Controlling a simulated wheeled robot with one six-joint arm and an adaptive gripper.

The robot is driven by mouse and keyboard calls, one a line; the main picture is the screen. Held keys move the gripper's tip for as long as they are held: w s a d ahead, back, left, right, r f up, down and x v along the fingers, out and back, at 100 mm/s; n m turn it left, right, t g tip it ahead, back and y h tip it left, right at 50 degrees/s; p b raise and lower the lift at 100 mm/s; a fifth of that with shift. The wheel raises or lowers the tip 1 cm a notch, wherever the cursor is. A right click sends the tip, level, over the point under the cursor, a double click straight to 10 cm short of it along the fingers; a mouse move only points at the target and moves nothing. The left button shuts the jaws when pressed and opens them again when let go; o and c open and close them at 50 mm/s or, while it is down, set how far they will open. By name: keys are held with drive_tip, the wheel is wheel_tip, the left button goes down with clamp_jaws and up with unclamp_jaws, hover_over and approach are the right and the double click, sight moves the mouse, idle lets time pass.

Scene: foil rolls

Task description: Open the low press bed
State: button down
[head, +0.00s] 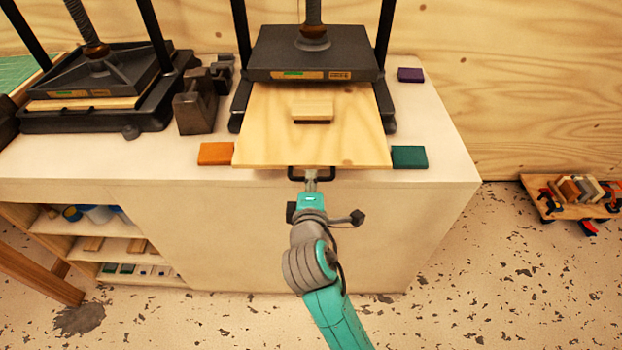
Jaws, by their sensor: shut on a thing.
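A black bar handle (326,175) is fixed at the bed's front edge. My gripper (311,175) is at the middle of this handle and shut on it. The fingertips are small in view and partly hidden by the handle. The rear of the bed is hidden under the plate.
An orange block (216,154) and a teal block (409,157) lie on the white bench (440,140) beside the bed. A purple block (411,74) lies behind right. A second press (100,75) and dark metal weights (195,108) stand left.

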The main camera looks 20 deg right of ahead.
drive_tip(key=c, duration=1.2)
unclamp_jaws()
drive_tip(key=v, duration=1.2)
drive_tip(key=s+d+f+m+y, duration=0.2)
drive_tip(key=s+f+y, duration=0.1)
drive_tip(key=s+f, duration=0.35)
drive_tip(key=s+d+f+m+y, duration=0.1)
drive_tip(key=s+d+f+y, duration=0.1)
drive_tip(key=s+f, duration=0.45)
drive_tip(key=s+d+r+m, duration=0.1)
drive_tip(key=s+m, duration=0.4)
drive_tip(key=s, duration=0.4)
drive_tip(key=s+d+r+m, duration=0.1)
drive_tip(key=s+d+m, duration=0.1)
drive_tip(key=s+m, duration=0.4)
drive_tip(key=s, duration=0.4)
drive_tip(key=shift+d, duration=0.25)
